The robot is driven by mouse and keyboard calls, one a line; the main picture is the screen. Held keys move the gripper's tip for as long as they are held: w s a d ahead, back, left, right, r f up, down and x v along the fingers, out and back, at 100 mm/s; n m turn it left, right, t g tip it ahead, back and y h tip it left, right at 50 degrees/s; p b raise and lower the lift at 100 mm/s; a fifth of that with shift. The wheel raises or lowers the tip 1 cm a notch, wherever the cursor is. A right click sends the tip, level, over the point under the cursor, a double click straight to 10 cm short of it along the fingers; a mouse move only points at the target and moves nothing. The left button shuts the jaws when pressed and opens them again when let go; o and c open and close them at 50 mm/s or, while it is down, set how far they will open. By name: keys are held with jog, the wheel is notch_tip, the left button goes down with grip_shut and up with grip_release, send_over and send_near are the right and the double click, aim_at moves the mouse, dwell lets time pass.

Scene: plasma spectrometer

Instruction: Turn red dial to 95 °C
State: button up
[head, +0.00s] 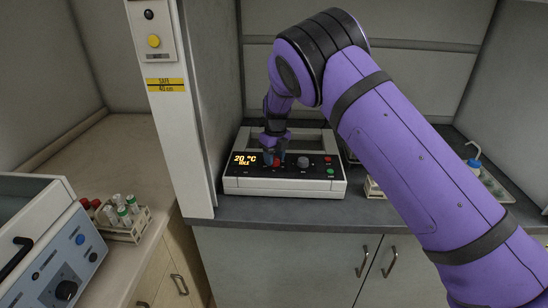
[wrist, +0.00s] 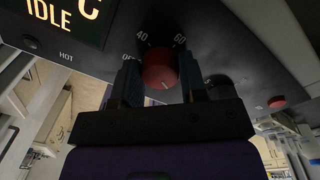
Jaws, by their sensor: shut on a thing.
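The heating device (head: 285,186) stands on the counter, with a black front panel and a display (head: 245,159) reading 20 °C and IDLE. The red dial (wrist: 160,68) sits on that panel, with marks 40 and 60 showing above it in the wrist view. In the head view the red dial (head: 277,162) is partly hidden by my gripper. My gripper (wrist: 160,85) has one finger on each side of the red dial and is shut on it. A grey knob (head: 303,162) is to the right of the red dial.
A red button (head: 327,159) and a green button (head: 330,171) are at the panel's right end. A white pillar (head: 170,110) stands close on the left. A tube rack (head: 122,222) and another instrument (head: 50,255) are at lower left. Bare counter (head: 270,207) lies in front.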

aim_at(275, 158)
jog(key=shift+m, duration=0.3)
jog(key=o, duration=0.9)
jog(key=shift+o, duration=0.2)
notch_tip(275, 158, up, 11)
jog(key=shift+w+d+f, duration=0.15)
jog(key=shift+w+d, duration=0.05)
jog(key=shift+s, duration=0.1)
